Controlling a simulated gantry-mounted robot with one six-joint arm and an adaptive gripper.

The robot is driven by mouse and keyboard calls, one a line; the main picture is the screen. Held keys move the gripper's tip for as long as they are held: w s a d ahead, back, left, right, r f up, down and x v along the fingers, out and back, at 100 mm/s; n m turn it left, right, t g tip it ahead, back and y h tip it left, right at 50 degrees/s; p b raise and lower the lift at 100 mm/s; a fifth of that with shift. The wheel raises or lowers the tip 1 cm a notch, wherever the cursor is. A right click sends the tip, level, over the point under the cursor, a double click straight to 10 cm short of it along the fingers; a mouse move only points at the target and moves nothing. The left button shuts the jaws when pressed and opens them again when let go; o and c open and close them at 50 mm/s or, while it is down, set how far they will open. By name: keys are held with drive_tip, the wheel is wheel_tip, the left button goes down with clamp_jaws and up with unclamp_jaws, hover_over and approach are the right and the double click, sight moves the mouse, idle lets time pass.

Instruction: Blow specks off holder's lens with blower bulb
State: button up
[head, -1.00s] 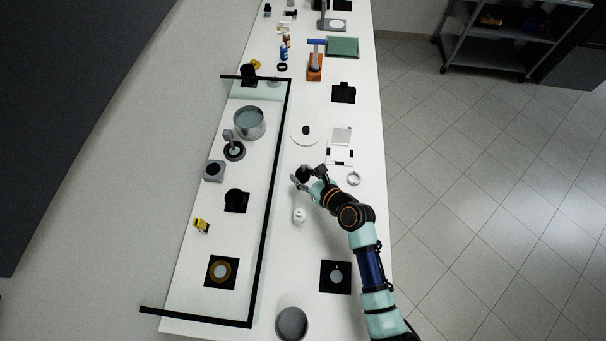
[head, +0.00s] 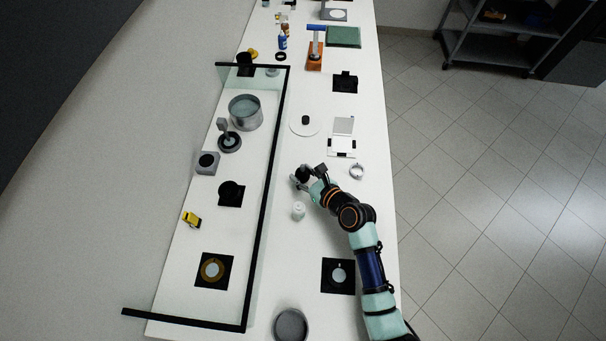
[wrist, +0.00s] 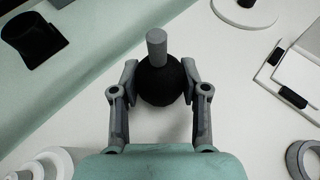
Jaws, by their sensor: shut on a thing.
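My gripper (head: 301,177) is shut on the blower bulb, a black ball (wrist: 160,82) with a grey nozzle (wrist: 157,42) that points away from the palm. It is held above the white table, in front of the glass barrier. A black square plate with a pale grey disc (head: 338,273) lies at the near right. Another black plate, with a gold ring and pale disc (head: 213,270), lies behind the glass at the near left. I cannot tell which of these is the holder with the lens. Specks are too small to make out.
A black-edged glass barrier (head: 262,200) runs along the table's left part. A white bottle (head: 298,211) stands just nearer than my gripper. A metal ring (head: 357,171) and a white board with black clips (head: 341,146) lie to the right. A grey round dish (head: 291,325) is at the near end.

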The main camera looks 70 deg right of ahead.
drive_tip(key=shift+f, duration=0.65)
drive_tip(key=o, duration=0.9)
drive_tip(key=shift+o, duration=0.2)
drive_tip(key=shift+s+a+r, duration=0.1)
drive_tip(key=shift+s+r, duration=0.15)
drive_tip(key=shift+r, duration=0.05)
drive_tip(key=p+v, duration=0.5)
drive_tip(key=v, duration=0.2)
drive_tip(key=shift+s, duration=0.1)
drive_tip(key=shift+s+a+r+p, duration=0.1)
drive_tip(key=shift+s+a+p, duration=0.3)
drive_tip(key=shift+s, duration=0.1)
drive_tip(key=shift+d, duration=0.1)
